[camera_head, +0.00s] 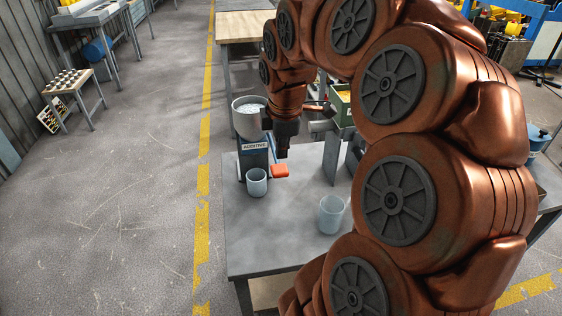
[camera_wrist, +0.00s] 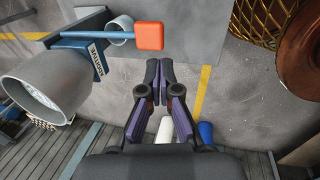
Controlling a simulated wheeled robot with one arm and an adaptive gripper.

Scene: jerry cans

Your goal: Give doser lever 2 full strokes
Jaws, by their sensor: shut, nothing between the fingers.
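The doser (camera_head: 254,158) is a blue body with an ADDITIVE label and a grey hopper (camera_head: 245,123) of pale material on top. Its lever ends in an orange handle (camera_head: 280,171); in the wrist view the handle (camera_wrist: 149,36) sits on a blue rod (camera_wrist: 95,39). A translucent cup (camera_head: 256,185) stands at the foot of the doser, and its rim shows behind the rod in the wrist view (camera_wrist: 121,27). My gripper (camera_head: 283,152) is shut and empty, pointing down above the handle. In the wrist view its fingertips (camera_wrist: 159,68) appear close to the handle, with a visible gap.
A second translucent cup (camera_head: 331,215) stands on the grey table (camera_head: 278,237), right of the doser. A green bin (camera_head: 342,109) with yellow contents is behind my arm. A wooden-topped bench (camera_head: 244,25) stands farther back. The table's front left is clear.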

